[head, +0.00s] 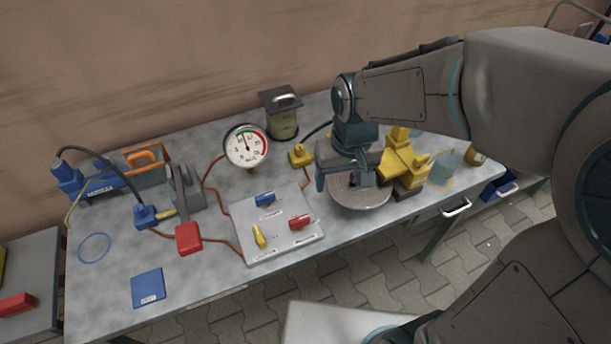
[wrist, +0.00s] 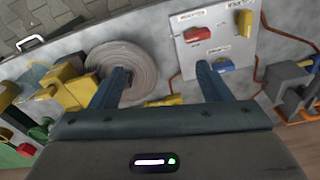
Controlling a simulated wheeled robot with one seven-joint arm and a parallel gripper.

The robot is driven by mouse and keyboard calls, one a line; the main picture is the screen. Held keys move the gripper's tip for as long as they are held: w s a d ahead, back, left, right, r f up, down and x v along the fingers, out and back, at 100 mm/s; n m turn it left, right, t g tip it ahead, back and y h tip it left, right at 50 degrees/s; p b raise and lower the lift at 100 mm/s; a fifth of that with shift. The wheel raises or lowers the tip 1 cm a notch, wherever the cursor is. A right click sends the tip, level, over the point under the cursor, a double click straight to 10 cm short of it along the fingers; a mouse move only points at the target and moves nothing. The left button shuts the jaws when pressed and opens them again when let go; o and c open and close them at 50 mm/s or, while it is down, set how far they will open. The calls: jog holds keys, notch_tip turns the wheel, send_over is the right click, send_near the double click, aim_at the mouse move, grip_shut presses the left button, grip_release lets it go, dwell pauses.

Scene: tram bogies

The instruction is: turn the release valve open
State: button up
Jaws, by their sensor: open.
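A light grey valve panel (head: 282,238) lies on the workbench, also in the wrist view (wrist: 216,25). It carries a blue valve handle (head: 265,199), a red one (head: 300,222) and a yellow one (head: 259,236). The blue and red handles lie roughly sideways; the yellow one points along the panel's depth. Small labels sit beside them, too blurred to tell which is the release valve. My gripper (head: 344,184) is open and empty, right of the panel above a round grey disc (head: 362,196). In the wrist view, the blue handle (wrist: 218,65) is near one fingertip, apparently apart from it.
A pressure gauge (head: 247,146) and a canister (head: 282,117) stand behind the panel. Yellow blocks (head: 404,160) and a glass (head: 444,167) are right of my gripper. A blue booklet (head: 148,288) lies front left.

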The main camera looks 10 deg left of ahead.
jog(key=n+p, duration=0.1)
jog(key=n, duration=0.1)
send_over(299, 218)
notch_tip(299, 218, down, 3)
jog(key=shift+g+h, duration=0.3)
jog(key=shift+g, duration=0.1)
notch_tip(299, 218, down, 14)
jog(key=shift+s+r, duration=0.1)
jog(key=c, duration=1)
